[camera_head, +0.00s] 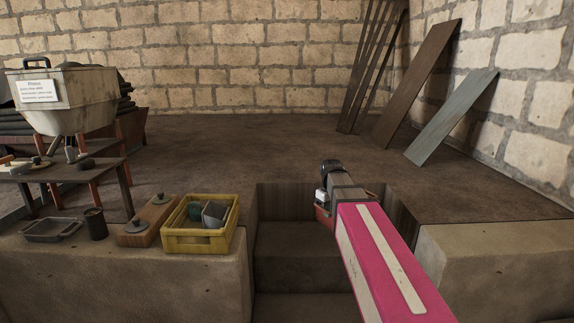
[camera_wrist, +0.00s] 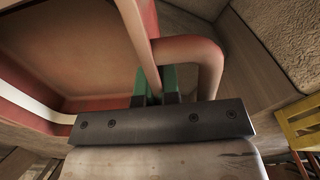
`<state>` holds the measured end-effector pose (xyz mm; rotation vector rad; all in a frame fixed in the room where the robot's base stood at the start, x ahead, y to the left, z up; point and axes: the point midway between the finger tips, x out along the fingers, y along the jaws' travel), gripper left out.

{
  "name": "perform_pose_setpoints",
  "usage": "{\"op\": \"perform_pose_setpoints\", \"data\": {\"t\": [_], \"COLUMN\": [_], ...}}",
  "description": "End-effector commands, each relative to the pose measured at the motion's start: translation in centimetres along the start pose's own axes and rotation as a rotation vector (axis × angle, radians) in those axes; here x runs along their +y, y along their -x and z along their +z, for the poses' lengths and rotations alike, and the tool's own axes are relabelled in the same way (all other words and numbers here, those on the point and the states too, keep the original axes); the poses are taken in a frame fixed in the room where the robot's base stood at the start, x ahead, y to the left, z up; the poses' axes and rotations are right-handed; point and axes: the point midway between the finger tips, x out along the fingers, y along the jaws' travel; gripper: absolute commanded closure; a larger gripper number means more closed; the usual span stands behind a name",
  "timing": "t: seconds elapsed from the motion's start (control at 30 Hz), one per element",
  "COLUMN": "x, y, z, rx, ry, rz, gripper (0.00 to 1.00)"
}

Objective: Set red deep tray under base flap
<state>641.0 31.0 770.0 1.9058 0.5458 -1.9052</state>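The red deep tray (camera_wrist: 75,40) fills much of the wrist view, with its open inside facing the camera and a rounded handle (camera_wrist: 205,55) at one end. My gripper (camera_wrist: 156,90) has green fingertips closed on the tray beside this handle. In the head view only a small reddish part of the tray (camera_head: 322,216) shows beside my wrist, over the pit; my arm hides the rest. A pale hopper-shaped machine (camera_head: 78,95) with a label stands at the left on red legs. I cannot make out a base flap on its underside.
A yellow crate (camera_head: 196,245) with pieces inside, a wooden block with a round lid (camera_head: 147,226), a dark cup (camera_head: 96,223) and a shallow grey pan (camera_head: 50,231) stand on the left ledge. A low bench (camera_head: 75,172) is behind. Boards (camera_head: 420,80) lean at the right. The middle floor is clear.

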Motion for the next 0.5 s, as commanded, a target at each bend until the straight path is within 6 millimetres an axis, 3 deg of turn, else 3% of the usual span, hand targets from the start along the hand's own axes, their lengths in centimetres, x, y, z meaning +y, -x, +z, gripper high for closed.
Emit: {"op": "perform_pose_setpoints", "data": {"t": [0.03, 0.2, 0.5], "x": [-0.2, -0.3, -0.6], "y": [0.8, 2.9, 4.8], "z": [1.3, 4.1, 6.7], "rx": [0.001, 0.001, 0.0], "ry": [-0.071, -0.303, -0.537], "rz": [0.001, 0.001, 0.0], "gripper": [1.0, 1.0, 1.0]}}
